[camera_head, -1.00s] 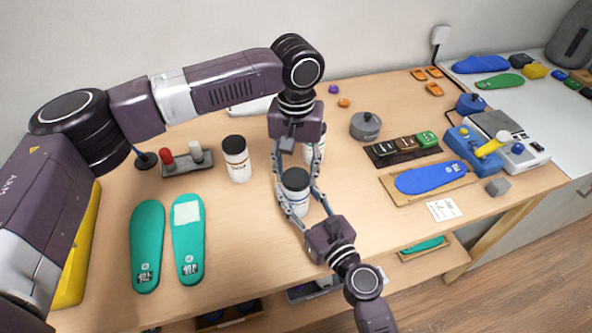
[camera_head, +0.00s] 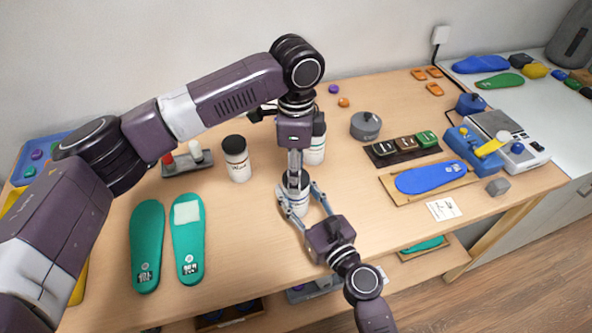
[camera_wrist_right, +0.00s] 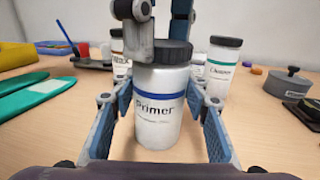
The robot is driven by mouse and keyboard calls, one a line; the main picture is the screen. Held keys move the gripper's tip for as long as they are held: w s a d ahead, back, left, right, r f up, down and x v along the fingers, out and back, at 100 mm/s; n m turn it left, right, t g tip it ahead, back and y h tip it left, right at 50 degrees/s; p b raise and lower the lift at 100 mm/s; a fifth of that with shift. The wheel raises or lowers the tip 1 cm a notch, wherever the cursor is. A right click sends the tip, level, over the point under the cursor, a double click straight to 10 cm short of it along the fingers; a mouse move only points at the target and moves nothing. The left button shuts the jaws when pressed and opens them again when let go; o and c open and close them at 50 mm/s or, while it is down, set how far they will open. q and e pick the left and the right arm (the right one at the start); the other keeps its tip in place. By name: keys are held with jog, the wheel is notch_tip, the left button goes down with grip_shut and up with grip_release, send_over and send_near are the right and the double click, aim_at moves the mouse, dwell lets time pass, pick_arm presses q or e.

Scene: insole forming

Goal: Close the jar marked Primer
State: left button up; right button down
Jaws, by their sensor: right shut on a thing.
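The Primer jar (camera_wrist_right: 158,112) is white with a blue band, and stands upright on the table; in the head view its body (camera_head: 284,206) is partly covered. Its black lid (camera_wrist_right: 172,54) sits on top and looks level; whether it is tight does not show. My right gripper (camera_head: 299,214) is shut on the jar's body, one finger on each side. My left gripper (camera_head: 295,182) points straight down over the jar, with its fingers at the lid, one in front and one behind. Whether they grip the lid or stand just clear of it I cannot tell.
A black-lidded jar (camera_head: 236,160) stands left of the Primer jar and another (camera_head: 315,145) close behind it. Green insoles (camera_head: 147,245) lie at the left, a blue insole (camera_head: 430,178) on a board at the right. A grey lidded pot (camera_head: 365,126) stands behind.

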pick_arm(q)
jog(key=o, duration=1.4)
jog(key=shift+r, duration=0.1)
notch_tip(320, 180, up, 12)
jog(key=shift+f, duration=0.1)
pick_arm(e)
jog(key=c, duration=1)
grip_release()
jog(key=shift+s, duration=0.1)
jog(key=v, duration=1.2)
